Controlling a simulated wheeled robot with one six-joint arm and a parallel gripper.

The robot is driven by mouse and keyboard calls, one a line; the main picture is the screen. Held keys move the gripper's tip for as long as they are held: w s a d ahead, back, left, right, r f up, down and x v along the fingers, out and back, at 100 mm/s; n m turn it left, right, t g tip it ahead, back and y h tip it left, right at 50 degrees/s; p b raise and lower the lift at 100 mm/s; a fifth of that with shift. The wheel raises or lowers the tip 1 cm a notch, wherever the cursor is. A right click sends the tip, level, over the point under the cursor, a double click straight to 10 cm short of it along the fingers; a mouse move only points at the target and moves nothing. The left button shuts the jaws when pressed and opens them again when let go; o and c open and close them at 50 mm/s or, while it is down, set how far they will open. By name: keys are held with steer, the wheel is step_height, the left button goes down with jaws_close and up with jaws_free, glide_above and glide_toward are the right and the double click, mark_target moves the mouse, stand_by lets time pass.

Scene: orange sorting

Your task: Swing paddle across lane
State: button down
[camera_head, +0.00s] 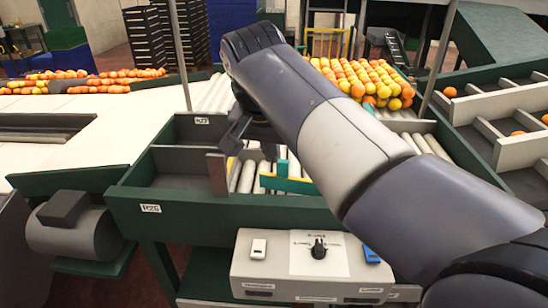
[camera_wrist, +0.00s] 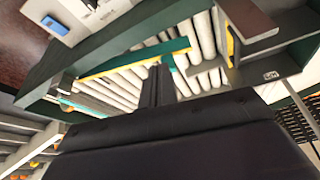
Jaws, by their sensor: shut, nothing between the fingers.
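The paddle (camera_head: 288,184) is a teal bar with a yellow strip and a short upright part, low over the rollers of the lane (camera_head: 247,176). In the wrist view the paddle (camera_wrist: 134,60) runs slantwise over the pale rollers (camera_wrist: 203,50). My gripper (camera_head: 232,143) hangs over the lane, left of the paddle in the head view. Its dark fingers (camera_wrist: 157,72) are shut and empty, and in the wrist view their tips appear close to the paddle. I cannot tell whether they touch it. My arm hides the lane's right part in the head view.
A control box (camera_head: 312,262) with a knob and switches is fixed at the lane's front. A grey upright plate (camera_head: 217,173) stands at the lane's left side. Many oranges (camera_head: 365,80) lie behind my arm. Divided bins (camera_head: 505,140) with a few oranges are at right.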

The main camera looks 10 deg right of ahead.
mark_target(281, 165)
steer(key=x, duration=1)
steer(key=shift+r, duration=0.1)
steer(key=shift+w+d+r+p, duration=0.1)
steer(key=shift+w+d+p, duration=0.25)
steer(key=shift+w, duration=0.2)
steer(key=shift+w+d+p, duration=0.25)
steer(key=shift+w+p, duration=0.1)
steer(key=shift+w, duration=0.2)
steer(key=shift+w+d, duration=0.4)
steer(key=shift+w, duration=0.25)
